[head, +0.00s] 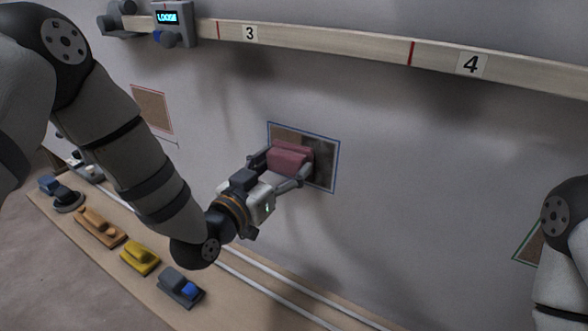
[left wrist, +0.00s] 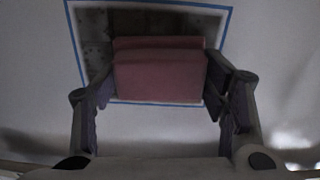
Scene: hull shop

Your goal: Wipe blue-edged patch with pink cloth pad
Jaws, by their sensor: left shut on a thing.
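The blue-edged patch (head: 327,165) is on the grey wall in the middle of the head view. Its inside is dark and mottled toward the right and browner at the upper left. It also shows in the left wrist view (left wrist: 95,50). My left gripper (head: 284,170) is shut on the pink cloth pad (head: 290,157), and the pad is over the patch's left and middle part. In the left wrist view the pad (left wrist: 160,72) sits between both fingers, within the blue edge. Whether it touches the wall I cannot tell. My right gripper is out of view; only my right arm shows.
A rail (head: 340,41) numbered 3 and 4 crosses the wall above, with a small box (head: 174,24) reading "LOOSE". A red-edged patch (head: 152,108) is at left, a green-edged one (head: 529,243) at right. A shelf below holds a yellow tool (head: 140,258) and several others.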

